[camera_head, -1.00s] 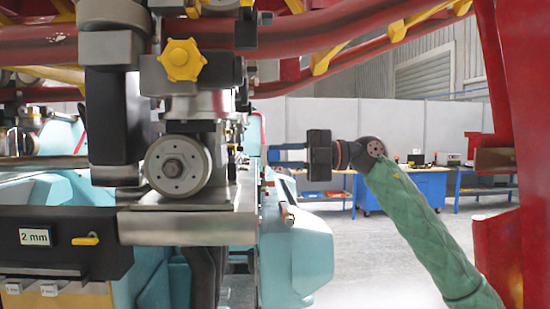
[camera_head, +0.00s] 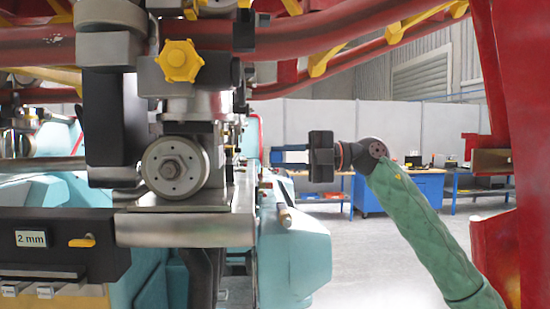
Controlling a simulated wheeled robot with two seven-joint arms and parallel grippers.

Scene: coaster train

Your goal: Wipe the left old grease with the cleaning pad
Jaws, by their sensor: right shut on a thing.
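My right gripper (camera_head: 274,156) comes in from the right on a green-sleeved arm. Its black body and blue fingers point left, towards the train's wheel assembly. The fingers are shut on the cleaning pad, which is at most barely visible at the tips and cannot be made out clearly. The gripper is level with the round grey wheel (camera_head: 174,168) and appears to the right of the metal block; whether it touches anything cannot be told. The left old grease cannot be made out. My left gripper is not in view.
Red rails (camera_head: 330,30) run overhead, and a red upright (camera_head: 500,225) stands at the right. A yellow knob (camera_head: 179,60) and a metal plate (camera_head: 175,228) jut out at the centre left. A black "2 mm" box (camera_head: 60,262) is lower left. A blue workbench (camera_head: 425,190) stands far behind.

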